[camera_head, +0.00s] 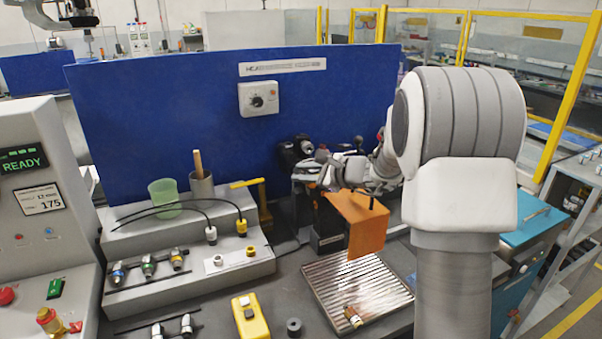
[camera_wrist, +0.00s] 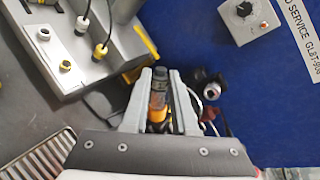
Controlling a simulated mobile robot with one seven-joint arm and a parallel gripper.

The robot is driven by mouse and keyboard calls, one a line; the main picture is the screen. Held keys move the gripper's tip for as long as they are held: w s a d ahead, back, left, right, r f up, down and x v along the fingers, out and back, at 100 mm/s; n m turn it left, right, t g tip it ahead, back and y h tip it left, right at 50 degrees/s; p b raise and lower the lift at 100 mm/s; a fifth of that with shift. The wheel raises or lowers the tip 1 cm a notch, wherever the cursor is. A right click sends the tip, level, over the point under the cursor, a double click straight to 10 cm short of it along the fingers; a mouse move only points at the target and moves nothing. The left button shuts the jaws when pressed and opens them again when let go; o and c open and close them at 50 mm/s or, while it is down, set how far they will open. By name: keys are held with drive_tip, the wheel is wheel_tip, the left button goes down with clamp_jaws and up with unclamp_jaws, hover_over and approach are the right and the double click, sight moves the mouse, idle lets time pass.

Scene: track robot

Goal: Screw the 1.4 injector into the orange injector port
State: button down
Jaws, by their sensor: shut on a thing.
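In the wrist view my gripper (camera_wrist: 163,78) is shut on an injector (camera_wrist: 158,98), a dark cylinder with a yellow-orange part below, between the two grey fingers. Its size marking cannot be read. In the head view an orange block (camera_head: 360,225) with a flat face stands behind the ribbed tray, with my arm's far end behind it. A dark thin piece shows at its top. Whether this block carries the orange port cannot be told. My gripper and the held injector cannot be made out clearly in the head view.
Several injectors (camera_head: 148,266) lie on the stepped rack at left. Two plugs with black cables stand above them. A yellow device (camera_head: 250,318) and a dark ring (camera_head: 294,327) lie in front. A blue panel (camera_head: 180,110) closes the back.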

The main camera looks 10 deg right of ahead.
drive_tip(key=shift+d+f, duration=0.1)
drive_tip(key=c, duration=0.6)
unclamp_jaws()
drive_tip(key=shift+d, duration=0.1)
drive_tip(key=b+v, duration=0.1)
drive_tip(key=v, duration=1.6)
drive_tip(key=shift+s, duration=0.25)
drive_tip(key=shift+c, duration=0.4)
